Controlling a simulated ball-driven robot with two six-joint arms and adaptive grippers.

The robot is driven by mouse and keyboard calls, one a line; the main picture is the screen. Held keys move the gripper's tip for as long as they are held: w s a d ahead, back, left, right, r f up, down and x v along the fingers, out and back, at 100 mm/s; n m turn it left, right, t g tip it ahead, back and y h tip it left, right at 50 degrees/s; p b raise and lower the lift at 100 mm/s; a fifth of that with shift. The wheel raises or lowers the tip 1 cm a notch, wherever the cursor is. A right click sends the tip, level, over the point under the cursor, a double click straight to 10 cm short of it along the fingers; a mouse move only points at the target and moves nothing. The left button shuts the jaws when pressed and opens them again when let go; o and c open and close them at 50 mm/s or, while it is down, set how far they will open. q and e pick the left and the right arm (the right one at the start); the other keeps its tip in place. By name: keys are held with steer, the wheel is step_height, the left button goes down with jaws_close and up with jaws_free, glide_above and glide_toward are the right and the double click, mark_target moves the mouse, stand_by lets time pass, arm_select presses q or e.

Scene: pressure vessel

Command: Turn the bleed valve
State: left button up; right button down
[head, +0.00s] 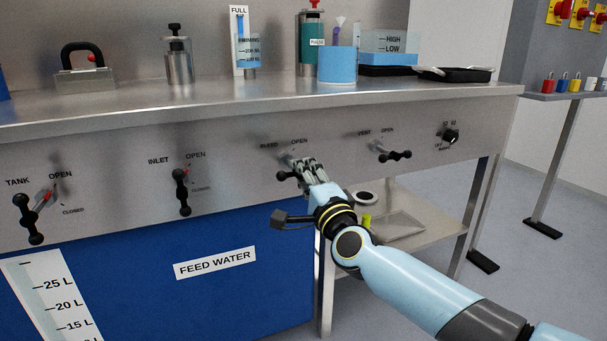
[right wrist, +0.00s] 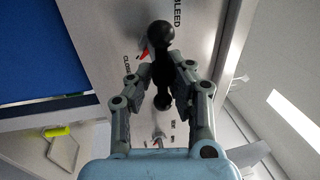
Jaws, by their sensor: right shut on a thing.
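The bleed valve is on the steel front panel below the "BLEED" and "OPEN" labels. Its handle (right wrist: 162,66) is a black bar with round knobs, and a red mark shows beside it in the right wrist view. My right gripper (head: 300,169) is at this valve, and in the right wrist view its fingers (right wrist: 161,82) are on both sides of the handle, shut on it. In the head view the gripper hides most of the handle; a dark end (head: 284,175) shows at its left. My left gripper is not in view.
The tank valve (head: 31,217), inlet valve (head: 182,192) and vent valve (head: 391,154) share the panel, with a black rotary switch (head: 450,136) at right. Bottles and containers stand on the bench top (head: 120,112). A lower shelf (head: 440,232) lies behind my right arm.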

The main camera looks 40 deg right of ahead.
steer(key=c, duration=1.3)
jaws_free()
steer(key=shift+w+a+r, duration=0.1)
steer(key=shift+r, duration=0.2)
steer(key=shift+c, duration=0.2)
steer(key=shift+f, duration=0.15)
steer(key=v, duration=1.2)
steer(key=shift+f, duration=0.1)
